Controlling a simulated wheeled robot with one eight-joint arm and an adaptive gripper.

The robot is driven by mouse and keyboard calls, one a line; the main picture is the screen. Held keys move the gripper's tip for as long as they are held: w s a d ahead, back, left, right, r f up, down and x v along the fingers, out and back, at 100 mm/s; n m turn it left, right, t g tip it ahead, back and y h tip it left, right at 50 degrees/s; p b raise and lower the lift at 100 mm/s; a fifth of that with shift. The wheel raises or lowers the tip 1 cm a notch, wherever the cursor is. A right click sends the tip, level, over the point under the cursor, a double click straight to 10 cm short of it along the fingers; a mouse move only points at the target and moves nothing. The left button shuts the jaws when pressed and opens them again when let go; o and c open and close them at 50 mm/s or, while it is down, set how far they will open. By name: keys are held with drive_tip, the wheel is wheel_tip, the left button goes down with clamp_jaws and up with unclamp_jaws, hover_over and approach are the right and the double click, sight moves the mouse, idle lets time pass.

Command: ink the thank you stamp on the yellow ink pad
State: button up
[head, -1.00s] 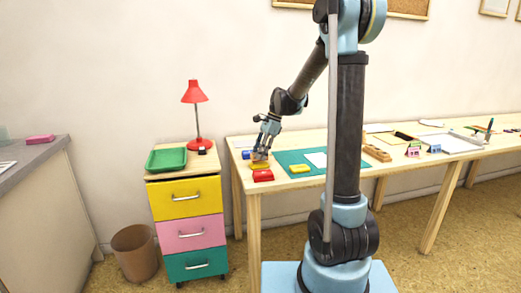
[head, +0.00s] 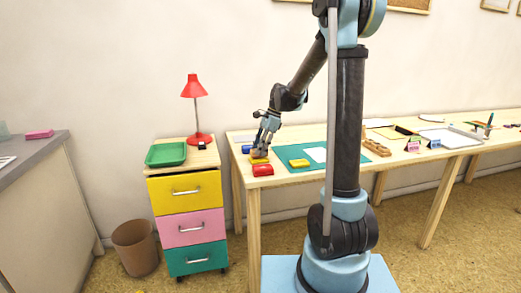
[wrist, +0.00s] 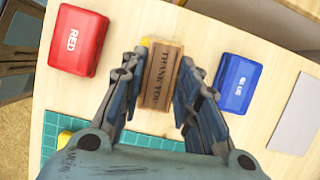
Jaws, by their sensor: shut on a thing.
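The thank you stamp (wrist: 160,75) is a wooden block with dark "THANK YOU" lettering facing up in the wrist view. My gripper (wrist: 163,68) is shut on it, with a finger on each side. Yellow edges of the yellow ink pad (wrist: 145,42) show beside and behind the stamp, which covers most of it. I cannot tell whether stamp and pad touch. In the head view, my gripper (head: 260,152) is low over the yellow ink pad (head: 259,161) and hides the stamp.
The red ink pad (wrist: 77,40) lies left of the stamp and the blue ink pad (wrist: 233,84) right. A green mat (head: 288,152) holds a yellow item (head: 299,163) and white paper (head: 316,154). A grey flat item (wrist: 298,115) lies farther right in the wrist view.

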drive_tip(key=shift+f, duration=0.45)
idle(1.4)
drive_tip(key=shift+r, duration=0.65)
idle(0.3)
drive_tip(key=shift+r, duration=2.7)
